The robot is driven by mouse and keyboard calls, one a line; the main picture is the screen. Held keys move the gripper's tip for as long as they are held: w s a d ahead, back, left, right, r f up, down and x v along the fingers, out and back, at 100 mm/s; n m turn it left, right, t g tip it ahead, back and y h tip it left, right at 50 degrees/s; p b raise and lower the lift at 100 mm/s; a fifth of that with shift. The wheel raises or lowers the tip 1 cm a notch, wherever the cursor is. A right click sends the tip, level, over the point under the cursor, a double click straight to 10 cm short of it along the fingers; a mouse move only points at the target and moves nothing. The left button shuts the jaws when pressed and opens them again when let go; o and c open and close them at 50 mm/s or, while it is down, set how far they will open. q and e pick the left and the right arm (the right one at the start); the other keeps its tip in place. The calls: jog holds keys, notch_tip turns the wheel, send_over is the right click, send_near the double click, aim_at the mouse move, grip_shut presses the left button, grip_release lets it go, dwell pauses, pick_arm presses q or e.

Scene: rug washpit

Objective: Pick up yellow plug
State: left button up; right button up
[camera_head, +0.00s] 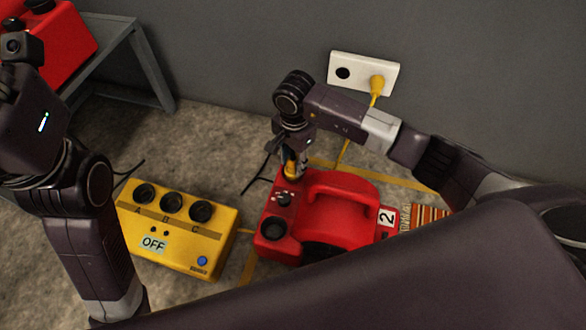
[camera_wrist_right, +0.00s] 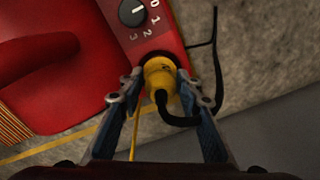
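A yellow plug (camera_wrist_right: 160,78) with a black cable sits at a dark round socket on the red machine (camera_head: 345,205). It also shows in the head view (camera_head: 292,171), partly hidden by my right gripper. My right gripper (camera_wrist_right: 158,84) points down at the plug, one finger on each side. Small gaps seem to show between the fingers and the plug, so it looks open around it. Another yellow plug (camera_head: 377,84) sits in the white wall outlet (camera_head: 338,74). My left arm is at the left of the head view; its fingers do not show.
A yellow box (camera_head: 190,255) with three black sockets and an OFF label stands left of the red machine. A grey metal stand (camera_head: 150,65) bears a red container (camera_head: 60,45) at the upper left. A yellow cable and yellow floor tape lie behind the machine, near the grey wall.

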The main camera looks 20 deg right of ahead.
grip_shut()
